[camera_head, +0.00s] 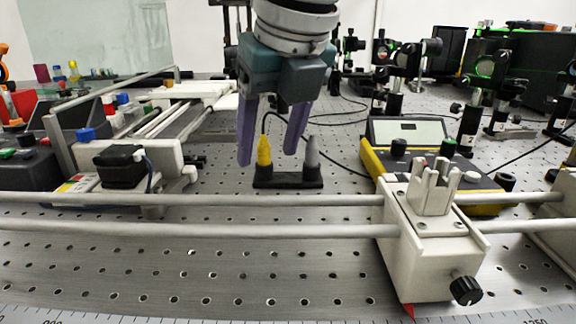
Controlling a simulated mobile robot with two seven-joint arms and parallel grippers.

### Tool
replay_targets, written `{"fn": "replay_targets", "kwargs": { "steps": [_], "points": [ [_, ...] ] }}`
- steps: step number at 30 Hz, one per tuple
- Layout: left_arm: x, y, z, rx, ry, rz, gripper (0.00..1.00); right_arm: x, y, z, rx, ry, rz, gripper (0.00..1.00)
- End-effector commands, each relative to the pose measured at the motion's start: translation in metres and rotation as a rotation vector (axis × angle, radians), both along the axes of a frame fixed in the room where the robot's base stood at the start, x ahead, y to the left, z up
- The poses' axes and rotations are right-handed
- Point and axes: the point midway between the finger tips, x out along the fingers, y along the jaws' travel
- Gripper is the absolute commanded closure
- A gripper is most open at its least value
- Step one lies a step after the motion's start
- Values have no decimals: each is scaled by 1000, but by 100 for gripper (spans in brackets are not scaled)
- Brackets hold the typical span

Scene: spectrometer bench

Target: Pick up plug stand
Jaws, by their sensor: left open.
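The plug stand (288,180) is a small black base on the perforated bench, in the middle of the picture behind the two rails. A dark cable runs from the yellow plug. My left gripper (268,160) points down over the stand with two purple fingers spread apart. Its fingertips are near the yellow plug, one on each side in the picture; I cannot tell whether they touch anything. My right gripper is not in view.
Two horizontal rails (220,230) cross in front of the stand, with a white carriage (432,235) at right. A yellow-edged meter (420,150) lies right of the stand. A white and black device (125,165) stands left. Optical mounts (470,130) fill the back right.

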Motion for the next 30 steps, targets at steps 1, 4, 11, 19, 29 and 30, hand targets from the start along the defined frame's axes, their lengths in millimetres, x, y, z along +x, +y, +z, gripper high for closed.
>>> {"fn": "replay_targets", "kwargs": {
  "steps": [1, 4, 11, 19, 29, 30],
  "points": [
    [1, 3, -11, 3, 1, 3, 38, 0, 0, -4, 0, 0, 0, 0],
    [5, 5, -21, 0, 1, 4, 38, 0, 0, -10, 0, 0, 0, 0],
    [8, 6, -25, 0, -1, 1, 38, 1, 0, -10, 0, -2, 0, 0],
    [8, 6, -24, 0, 0, 1, 56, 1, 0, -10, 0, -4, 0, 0],
    [8, 6, -24, -1, 0, 2, 93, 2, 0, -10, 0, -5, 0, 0],
    [8, 6, -24, -1, 0, 2, 98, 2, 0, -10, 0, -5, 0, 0]
  ]
}}
